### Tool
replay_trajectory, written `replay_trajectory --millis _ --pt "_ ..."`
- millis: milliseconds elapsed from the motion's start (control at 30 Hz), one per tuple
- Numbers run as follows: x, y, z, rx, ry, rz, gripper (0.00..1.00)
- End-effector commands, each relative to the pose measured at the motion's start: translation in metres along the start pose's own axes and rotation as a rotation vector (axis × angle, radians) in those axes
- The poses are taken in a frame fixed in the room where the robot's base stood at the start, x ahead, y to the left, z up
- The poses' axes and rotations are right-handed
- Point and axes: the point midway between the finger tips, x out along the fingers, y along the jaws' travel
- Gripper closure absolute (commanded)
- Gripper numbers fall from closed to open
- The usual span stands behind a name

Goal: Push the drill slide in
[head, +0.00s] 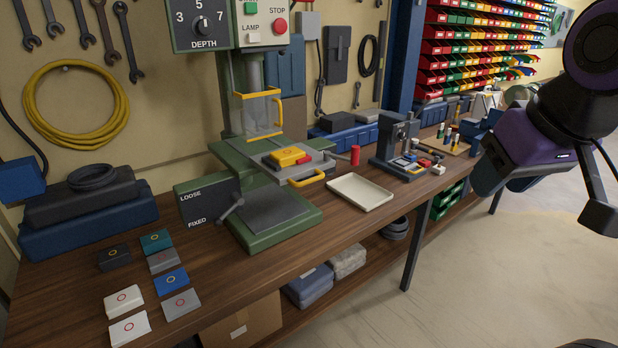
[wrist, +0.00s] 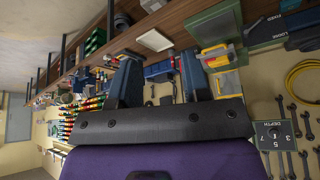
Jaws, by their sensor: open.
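The drill slide (head: 274,168) is a grey plate with a yellow handle (head: 308,180) on the table of the green drill press (head: 236,149). Its handle end sticks out past the table's front right edge. A yellow block with a red part (head: 290,156) lies on the slide. My gripper (head: 505,183) is open and empty at the upper right of the head view, well away from the slide. Its two blue fingers stand apart in the wrist view (wrist: 160,82). The drill press shows rotated there, right of the fingers.
A raised yellow-framed guard (head: 260,112) is above the slide. A cream tray (head: 360,192), a red cylinder (head: 355,155) and a small grey press (head: 398,140) stand to the right on the bench. Several coloured blocks (head: 171,281) lie front left. The floor at right is clear.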

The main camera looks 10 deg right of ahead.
Motion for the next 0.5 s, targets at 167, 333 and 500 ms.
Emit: replay_trajectory --millis 167,333,500 --pt "0.011 0.001 -0.013 0.057 0.017 0.039 0.99" --pt "0.045 0.003 -0.052 0.224 0.095 0.122 1.00" --pt "0.090 -0.002 -0.093 0.399 0.198 0.131 1.00"
